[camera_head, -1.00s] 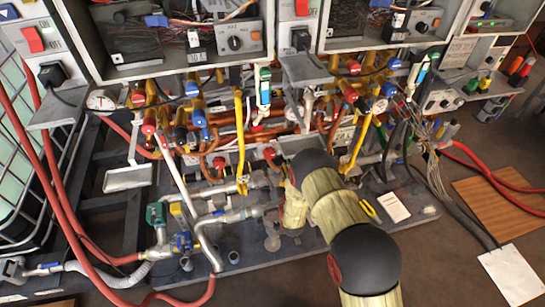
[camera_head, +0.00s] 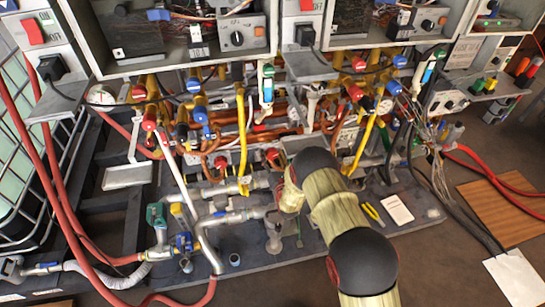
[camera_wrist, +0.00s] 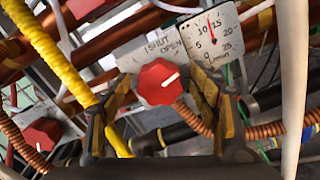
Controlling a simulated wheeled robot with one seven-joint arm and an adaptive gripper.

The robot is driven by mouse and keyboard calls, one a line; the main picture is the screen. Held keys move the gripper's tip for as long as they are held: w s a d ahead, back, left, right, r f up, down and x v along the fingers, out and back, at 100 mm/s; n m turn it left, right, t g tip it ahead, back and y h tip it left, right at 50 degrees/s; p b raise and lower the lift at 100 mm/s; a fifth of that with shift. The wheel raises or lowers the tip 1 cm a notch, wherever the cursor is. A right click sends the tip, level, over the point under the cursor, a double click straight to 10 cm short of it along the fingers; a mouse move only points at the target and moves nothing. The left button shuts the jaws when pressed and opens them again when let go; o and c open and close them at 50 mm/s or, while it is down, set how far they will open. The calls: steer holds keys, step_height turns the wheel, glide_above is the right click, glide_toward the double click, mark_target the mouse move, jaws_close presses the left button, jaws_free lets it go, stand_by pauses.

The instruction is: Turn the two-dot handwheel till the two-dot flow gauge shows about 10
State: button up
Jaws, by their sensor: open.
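A red faceted handwheel (camera_wrist: 160,83) with a white pointer line sits in the middle of the wrist view. My gripper (camera_wrist: 160,105) is open, with one finger on each side of the handwheel; I cannot tell whether either finger touches it. In the head view my arm hides the gripper and this handwheel.
A second red handwheel (camera_wrist: 42,134) is at the lower left of the wrist view. A yellow hose (camera_wrist: 62,62) runs close to my left finger, and a pale pipe (camera_wrist: 294,80) stands at the right. Copper pipes crowd the background. Yellow-handled pliers (camera_head: 371,211) lie on the base plate.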

steer(key=shift+c, duration=0.8)
steer(key=c, duration=1)
steer(key=shift+m, duration=0.3)
steer(key=m+b, duration=0.3)
steer(key=m, duration=0.3)
steer(key=m+b, duration=0.1)
steer(key=m, duration=0.3)
steer(key=shift+d, duration=0.1)
steer(key=shift+f+m+b, duration=0.1)
steer(key=shift+m+b, duration=0.6)
steer(key=shift+m, duration=1)
